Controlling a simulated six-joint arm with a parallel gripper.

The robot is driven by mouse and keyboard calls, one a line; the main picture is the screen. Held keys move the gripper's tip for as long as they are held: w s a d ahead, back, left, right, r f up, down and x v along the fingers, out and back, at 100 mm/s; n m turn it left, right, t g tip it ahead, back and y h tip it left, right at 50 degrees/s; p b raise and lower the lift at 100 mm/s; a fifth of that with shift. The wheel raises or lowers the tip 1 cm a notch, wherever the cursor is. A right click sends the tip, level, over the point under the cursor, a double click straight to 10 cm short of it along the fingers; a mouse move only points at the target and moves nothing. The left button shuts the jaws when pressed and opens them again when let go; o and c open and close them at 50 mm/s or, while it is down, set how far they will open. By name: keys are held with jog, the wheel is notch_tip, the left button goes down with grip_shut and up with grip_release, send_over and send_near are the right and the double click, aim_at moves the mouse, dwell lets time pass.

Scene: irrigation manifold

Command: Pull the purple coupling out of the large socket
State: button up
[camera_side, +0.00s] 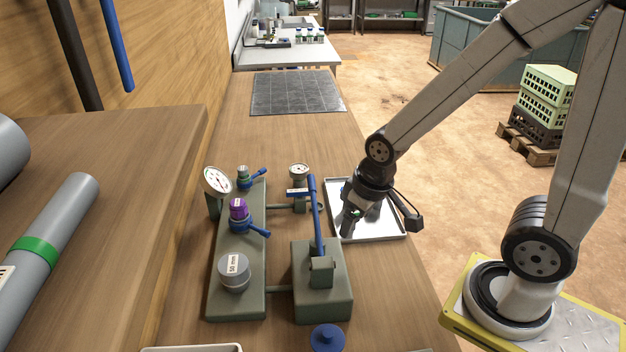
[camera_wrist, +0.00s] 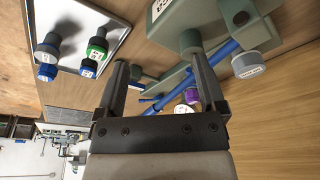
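The purple coupling (camera_side: 238,208) stands upright on the left green manifold block (camera_side: 225,297), seated in the middle position above a blue-handled valve (camera_side: 252,228). The socket itself is mostly hidden beneath it. The coupling also shows small in the wrist view (camera_wrist: 192,95), beyond the right finger. My gripper (camera_side: 348,220) is right of the manifold, over the tray, and apart from the coupling. In the wrist view its two fingers (camera_wrist: 160,65) are spread wide with nothing between them.
A grey cap marked 50 mm (camera_side: 234,272) stands at the manifold's near end; a pressure gauge (camera_side: 217,181) and green fitting (camera_side: 243,172) stand farther back. A blue lever (camera_side: 316,215) rises from the right block. The tray (camera_side: 385,238) holds blue and green couplings (camera_wrist: 95,55).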

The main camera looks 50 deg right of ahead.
jog(key=shift+w+v, duration=0.2)
jog(key=shift+v, duration=0.65)
jog(key=shift+w+v, duration=0.2)
jog(key=shift+v, duration=0.65)
jog(key=shift+w+v, duration=0.15)
jog(key=shift+v, duration=0.7)
jog(key=m+g+y, duration=0.2)
jog(key=m+g, duration=0.1)
jog(key=m, duration=1.5)
send_over(237, 202)
jog(key=d, duration=0.1)
notch_tip(237, 202, down, 5)
jog(key=shift+f, duration=0.1)
jog(key=shift+a+f, duration=0.2)
jog(key=shift+f, duration=1.05)
jog(key=shift+a+f, duration=0.15)
jog(key=shift+f, duration=1.1)
jog(key=shift+a+f, duration=0.2)
jog(key=shift+f, duration=1.1)
